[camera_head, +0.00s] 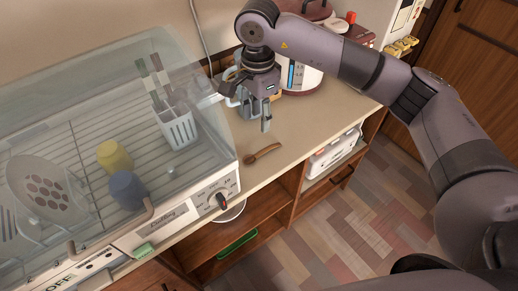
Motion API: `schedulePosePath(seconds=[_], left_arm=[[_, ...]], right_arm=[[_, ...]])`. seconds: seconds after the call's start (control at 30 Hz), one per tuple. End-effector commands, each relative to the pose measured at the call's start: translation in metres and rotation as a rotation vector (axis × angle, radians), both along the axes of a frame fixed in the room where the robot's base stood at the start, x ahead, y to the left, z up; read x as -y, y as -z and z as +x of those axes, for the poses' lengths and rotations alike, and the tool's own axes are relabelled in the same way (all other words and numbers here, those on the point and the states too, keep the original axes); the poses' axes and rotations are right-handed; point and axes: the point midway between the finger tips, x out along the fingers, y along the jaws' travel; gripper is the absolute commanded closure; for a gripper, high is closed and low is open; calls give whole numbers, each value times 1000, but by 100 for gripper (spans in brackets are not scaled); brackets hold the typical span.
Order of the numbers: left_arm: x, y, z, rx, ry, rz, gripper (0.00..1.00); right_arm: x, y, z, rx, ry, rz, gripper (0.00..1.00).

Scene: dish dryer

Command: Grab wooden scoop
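The small brown wooden scoop (262,153) lies on the beige countertop, just right of the dish dryer's front corner. Its round bowl end points left and its handle points right. My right gripper (256,116) hangs above the counter, pointing down, behind and a little above the scoop in the picture. Its fingers look spread apart with nothing between them, and it does not touch the scoop. My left gripper is not in view.
The dish dryer (165,215) with a clear cover fills the left; inside are a yellow cup (114,157), a blue cup (128,189) and a white utensil holder (178,128). A kettle-like appliance (299,76) stands behind my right gripper. The counter around the scoop is clear.

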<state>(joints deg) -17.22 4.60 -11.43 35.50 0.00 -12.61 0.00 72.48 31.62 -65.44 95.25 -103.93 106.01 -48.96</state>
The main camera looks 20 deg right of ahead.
Motion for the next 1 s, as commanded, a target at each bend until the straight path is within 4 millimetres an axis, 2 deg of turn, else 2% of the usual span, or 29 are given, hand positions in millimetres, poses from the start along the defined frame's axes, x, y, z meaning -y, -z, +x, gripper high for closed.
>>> schedulePosePath(seconds=[0.13,0.3,0.6,0.8,1.0], left_arm=[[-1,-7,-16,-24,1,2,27],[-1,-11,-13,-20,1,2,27],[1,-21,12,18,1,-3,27],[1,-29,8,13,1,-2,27],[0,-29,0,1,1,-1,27]], right_arm=[[0,33,-1,-5,2,-1,61],[0,61,-1,-3,1,-1,61],[1,84,-5,-4,1,0,61],[2,114,-8,-2,2,0,61],[2,123,-8,0,1,0,61]])
